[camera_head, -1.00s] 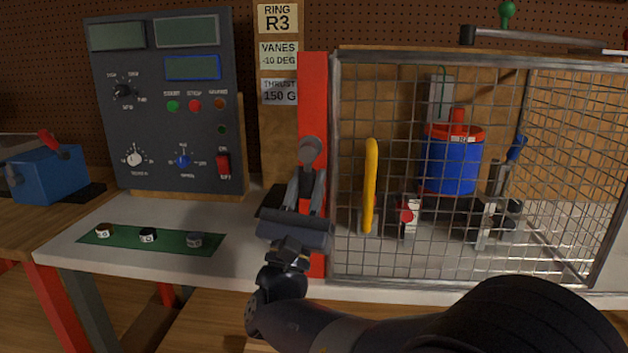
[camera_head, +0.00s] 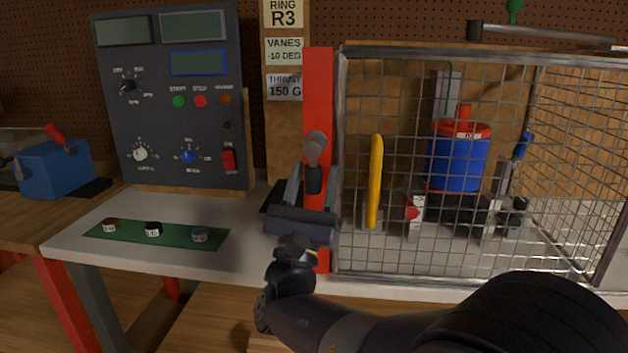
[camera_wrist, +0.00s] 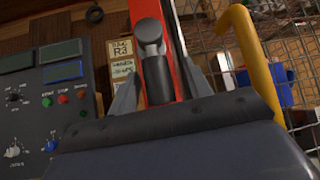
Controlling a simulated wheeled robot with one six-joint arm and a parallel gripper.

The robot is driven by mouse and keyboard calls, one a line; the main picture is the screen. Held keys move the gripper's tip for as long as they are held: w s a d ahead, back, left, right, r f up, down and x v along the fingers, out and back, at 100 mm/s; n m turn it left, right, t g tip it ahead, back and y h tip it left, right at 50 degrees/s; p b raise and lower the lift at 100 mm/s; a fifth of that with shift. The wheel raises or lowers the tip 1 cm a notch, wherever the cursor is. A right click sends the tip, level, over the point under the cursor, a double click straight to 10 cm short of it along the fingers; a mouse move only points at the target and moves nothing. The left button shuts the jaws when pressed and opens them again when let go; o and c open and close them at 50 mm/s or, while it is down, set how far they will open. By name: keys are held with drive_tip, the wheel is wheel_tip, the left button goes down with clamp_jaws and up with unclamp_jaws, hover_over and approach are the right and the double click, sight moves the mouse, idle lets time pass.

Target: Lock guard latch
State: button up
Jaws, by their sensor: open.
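The guard latch (camera_head: 315,150) is a dark grey lever with a round pivot, mounted on the red post (camera_head: 319,85) at the left edge of the wire mesh guard (camera_head: 400,100). The latch also shows in the wrist view (camera_wrist: 150,55), pointing down from its round pivot. My gripper (camera_head: 312,190) is open in front of the red post, its fingers on either side of the latch's lower part. In the wrist view, my gripper (camera_wrist: 153,95) has one finger left and one right of the latch. I cannot tell whether either finger touches it.
A yellow handle (camera_head: 376,180) stands just right of the post on the guard. A blue rotor unit with a red top (camera_head: 458,160) is behind the mesh. A control panel (camera_head: 175,100) and a green mat with rings (camera_head: 125,236) are to the left.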

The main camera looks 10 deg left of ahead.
drive_tip(key=v, duration=1)
drive_tip(key=shift+s+f+b, duration=0.25)
drive_tip(key=shift+f+b, duration=0.05)
drive_tip(key=shift+b, duration=0.15)
drive_tip(key=shift+w+r, duration=0.1)
drive_tip(key=shift+h, duration=0.3)
drive_tip(key=p+x, duration=0.1)
drive_tip(key=x, duration=0.9)
drive_tip(key=shift+w+r, duration=0.25)
drive_tip(key=shift+a+f+m, duration=0.1)
drive_tip(key=shift+a+m, duration=0.1)
drive_tip(key=shift+m, duration=0.3)
drive_tip(key=shift+h, duration=0.4)
drive_tip(key=shift+d+n+y, duration=0.1)
drive_tip(key=shift+n+y, duration=0.2)
drive_tip(key=shift+y, duration=0.1)
